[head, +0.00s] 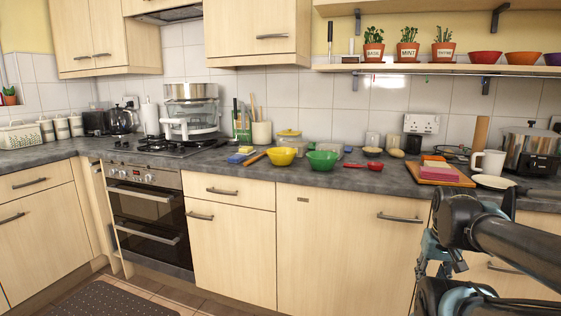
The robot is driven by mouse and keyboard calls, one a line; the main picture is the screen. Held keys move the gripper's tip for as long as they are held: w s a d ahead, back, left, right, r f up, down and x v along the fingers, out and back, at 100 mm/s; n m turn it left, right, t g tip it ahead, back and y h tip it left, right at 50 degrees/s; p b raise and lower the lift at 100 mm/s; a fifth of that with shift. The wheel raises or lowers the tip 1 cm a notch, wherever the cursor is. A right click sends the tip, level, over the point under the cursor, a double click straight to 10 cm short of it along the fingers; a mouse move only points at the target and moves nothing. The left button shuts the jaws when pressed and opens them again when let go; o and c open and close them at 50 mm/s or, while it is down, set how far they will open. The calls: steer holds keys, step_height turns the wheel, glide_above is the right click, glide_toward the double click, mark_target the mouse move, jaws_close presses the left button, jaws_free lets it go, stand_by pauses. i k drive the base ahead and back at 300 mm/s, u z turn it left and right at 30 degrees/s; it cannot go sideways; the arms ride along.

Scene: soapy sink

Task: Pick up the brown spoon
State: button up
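A brown wooden utensil (255,158), which looks like the brown spoon, lies on the grey worktop (335,178) just left of the yellow bowl (281,156). Only a short length of it shows, and its far end is hard to make out. My gripper (428,262) is at the lower right, in front of the cabinets and well to the right of the spoon. It is apart from everything on the worktop. Its fingers are partly hidden by my arm, so its opening is unclear.
A yellow sponge (246,150) lies behind the spoon. A green bowl (322,160) and a red spoon or ladle (374,167) lie to the right. A wooden board (431,179) bears pink and orange items.

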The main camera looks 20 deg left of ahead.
mark_target(252, 160)
steer(key=u, duration=1.1)
steer(key=i, duration=0.6)
steer(key=z, duration=0.05)
